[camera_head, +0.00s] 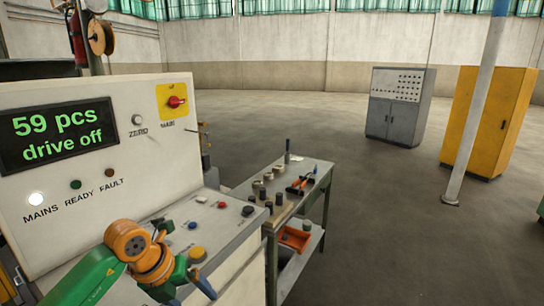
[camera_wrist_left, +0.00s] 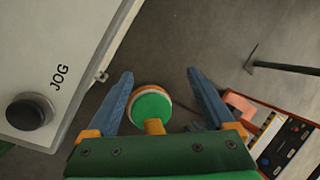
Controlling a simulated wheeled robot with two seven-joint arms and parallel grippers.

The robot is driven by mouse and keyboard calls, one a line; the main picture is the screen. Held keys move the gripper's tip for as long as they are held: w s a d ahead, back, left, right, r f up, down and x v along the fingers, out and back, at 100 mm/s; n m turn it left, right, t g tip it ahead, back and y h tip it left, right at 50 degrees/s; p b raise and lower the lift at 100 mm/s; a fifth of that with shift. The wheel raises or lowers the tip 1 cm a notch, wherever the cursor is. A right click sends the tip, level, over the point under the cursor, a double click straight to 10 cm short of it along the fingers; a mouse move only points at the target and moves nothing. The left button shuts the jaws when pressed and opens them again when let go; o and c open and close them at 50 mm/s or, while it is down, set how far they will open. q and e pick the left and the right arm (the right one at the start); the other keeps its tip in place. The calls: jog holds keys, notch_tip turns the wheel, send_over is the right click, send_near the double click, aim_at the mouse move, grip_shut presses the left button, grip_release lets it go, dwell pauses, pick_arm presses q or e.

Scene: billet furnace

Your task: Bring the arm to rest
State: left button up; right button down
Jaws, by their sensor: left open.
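My left arm (camera_head: 100,275) comes in from the lower left over the control desk, with its elbow bent. My left gripper (camera_head: 195,288) is low over the front of the desk, partly cut off by the picture's lower edge. In the left wrist view the blue fingers of the gripper (camera_wrist_left: 162,95) stand wide apart. A round green disc with an orange rim (camera_wrist_left: 151,104) shows between them; I cannot tell what it is or how far off. A black JOG knob (camera_wrist_left: 30,112) is on the desk left of the fingers, apart from them. My right gripper is not in view.
The upright panel (camera_head: 100,120) reads "59 pcs, drive off", its MAINS lamp (camera_head: 36,199) lit. The desk carries a yellow button (camera_head: 197,253) near my gripper. A workbench (camera_head: 312,170) with tools stands to the right. Open floor (camera_head: 400,250) lies beyond.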

pick_arm(q)
jog(key=s+d+f+n+h, duration=0.1)
jog(key=d+f+n+h, duration=0.1)
jog(key=d+h, duration=0.4)
jog(key=s+d+f+n+h, duration=0.1)
jog(key=d+f+n+h, duration=0.2)
jog(key=d, duration=0.5)
jog(key=w+a+f+n+t+y, duration=0.25)
jog(key=a+f+n+t, duration=0.25)
jog(key=f+n+t, duration=0.55)
jog(key=s+a+f+n+g+y, duration=0.1)
jog(key=s+a+f+n+y, duration=0.3)
jog(key=f, duration=0.3)
jog(key=s+a+f+n+g+y, duration=0.1)
jog(key=s+a+f+n+g, duration=0.15)
jog(key=f+n, duration=0.35)
jog(key=s+a+f+n+g+y, duration=0.1)
jog(key=s+f, duration=0.4)
jog(key=s, duration=0.6)
jog(key=s+a+f+n+g+y, duration=0.2)
jog(key=s+f+g, duration=0.3)
jog(key=s, duration=0.5)
jog(key=s+a+f+n+g+y, duration=0.1)
jog(key=s+f+n+g, duration=0.2)
jog(key=s, duration=0.8)
notch_tip(320, 180, down, 2)
jog(key=shift+s+a+f, duration=0.25)
jog(key=shift+s, duration=0.1)
